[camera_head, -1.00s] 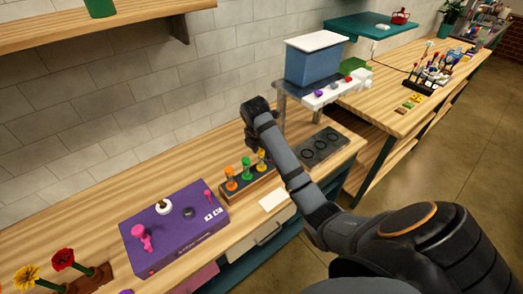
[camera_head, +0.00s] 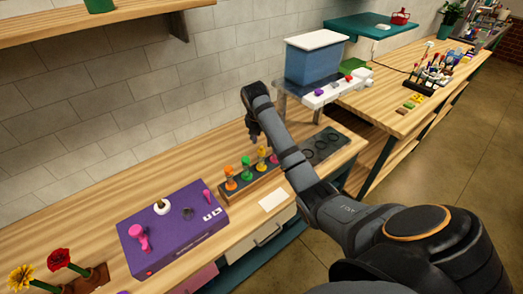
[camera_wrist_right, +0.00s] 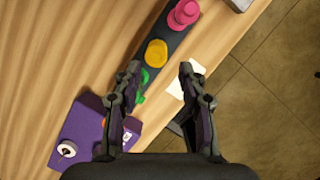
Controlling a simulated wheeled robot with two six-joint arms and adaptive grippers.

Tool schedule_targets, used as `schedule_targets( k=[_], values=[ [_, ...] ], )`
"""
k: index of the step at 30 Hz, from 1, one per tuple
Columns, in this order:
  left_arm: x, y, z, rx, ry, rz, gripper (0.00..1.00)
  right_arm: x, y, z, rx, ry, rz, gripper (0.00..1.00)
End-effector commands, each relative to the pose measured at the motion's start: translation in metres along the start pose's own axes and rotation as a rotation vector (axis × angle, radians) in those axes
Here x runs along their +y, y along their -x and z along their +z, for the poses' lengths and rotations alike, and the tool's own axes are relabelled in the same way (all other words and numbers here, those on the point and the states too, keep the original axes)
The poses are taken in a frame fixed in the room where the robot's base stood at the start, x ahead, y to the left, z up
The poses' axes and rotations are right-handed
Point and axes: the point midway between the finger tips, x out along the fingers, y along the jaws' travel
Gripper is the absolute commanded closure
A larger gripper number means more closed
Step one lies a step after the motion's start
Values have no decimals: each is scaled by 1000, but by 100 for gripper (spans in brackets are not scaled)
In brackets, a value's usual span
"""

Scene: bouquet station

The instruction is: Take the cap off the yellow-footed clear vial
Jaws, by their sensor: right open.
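Clear vials with coloured caps stand in a row in a dark rack on the wooden bench. The yellow-capped vial (camera_head: 262,152) stands between the green-capped vial (camera_head: 246,161) and the pink-capped vial (camera_head: 273,158); the orange-capped vial (camera_head: 229,171) is at the left end. My right gripper (camera_head: 254,136) points down above the rack, open and empty. In the right wrist view the yellow cap (camera_wrist_right: 156,53) lies just beyond the open fingertips (camera_wrist_right: 160,70), and the green cap (camera_wrist_right: 145,78) is partly behind the left finger. My left gripper is not in view.
The pink cap (camera_wrist_right: 184,14) is close beyond the yellow one. A purple box (camera_head: 172,240) with small items lies left of the rack. A dark tray with round recesses (camera_head: 322,147) is at right. A white card (camera_head: 273,200) lies in front.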

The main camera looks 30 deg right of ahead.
Motion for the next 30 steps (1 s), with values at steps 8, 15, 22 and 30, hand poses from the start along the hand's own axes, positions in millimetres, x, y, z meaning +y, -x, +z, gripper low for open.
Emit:
schedule_targets(
  k=[8, 15, 22, 30],
  values=[
    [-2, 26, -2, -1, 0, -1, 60, 5, -40, -1, 3, 0, -3, 59],
    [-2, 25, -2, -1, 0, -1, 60, 6, -45, -1, 1, 0, -1, 59],
    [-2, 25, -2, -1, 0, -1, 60, 6, -45, -1, 1, 0, -1, 89],
    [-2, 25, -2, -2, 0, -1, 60, 6, -44, -1, 1, 0, -1, 97]
  ],
)
